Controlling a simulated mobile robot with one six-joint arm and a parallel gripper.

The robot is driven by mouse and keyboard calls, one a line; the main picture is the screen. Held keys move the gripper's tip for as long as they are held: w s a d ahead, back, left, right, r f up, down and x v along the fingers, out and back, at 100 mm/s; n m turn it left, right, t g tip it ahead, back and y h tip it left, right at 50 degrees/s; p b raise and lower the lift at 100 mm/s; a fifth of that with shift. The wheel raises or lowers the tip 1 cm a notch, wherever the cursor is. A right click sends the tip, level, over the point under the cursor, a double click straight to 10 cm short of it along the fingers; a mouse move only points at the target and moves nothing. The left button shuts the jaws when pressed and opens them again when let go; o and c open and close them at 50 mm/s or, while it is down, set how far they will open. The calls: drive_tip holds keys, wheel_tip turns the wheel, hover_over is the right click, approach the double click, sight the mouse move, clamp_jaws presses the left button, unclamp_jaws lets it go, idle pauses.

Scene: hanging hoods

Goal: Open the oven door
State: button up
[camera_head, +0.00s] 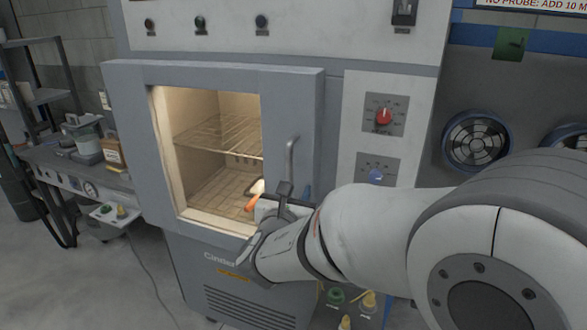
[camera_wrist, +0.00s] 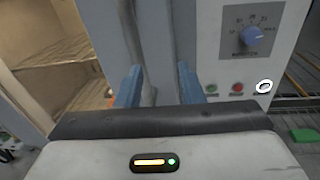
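The oven door (camera_head: 306,110) is grey with a large window, and it looks shut against the oven body. Its vertical metal handle (camera_head: 291,158) is on the door's right side. My gripper (camera_head: 278,196) is at the handle's lower end, and the arm hides that end in the head view. In the wrist view, the blue fingers of my gripper (camera_wrist: 158,86) are apart. The handle (camera_wrist: 135,45) runs down between them, closer to the left finger, with a gap to the right finger. I see no grip on it.
A control panel with a red knob (camera_head: 383,117) and a blue knob (camera_head: 376,176) is right of the door. Wire racks (camera_head: 222,135) show through the window. A side bench (camera_head: 85,168) with bottles stands at the left. Bare floor (camera_head: 95,275) lies in front of it.

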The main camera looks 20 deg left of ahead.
sight(289, 175)
drive_tip(key=shift+n+y, duration=0.6)
drive_tip(key=shift+n, duration=0.2)
drive_tip(key=w+a, duration=0.1)
drive_tip(key=w, duration=0.1)
drive_tip(key=w+a+p, duration=0.1)
drive_tip(key=w, duration=0.1)
drive_tip(key=w+a+p, duration=0.1)
drive_tip(key=w, duration=0.2)
drive_tip(key=shift+a+r, duration=0.15)
drive_tip(key=shift+a, duration=0.05)
clamp_jaws()
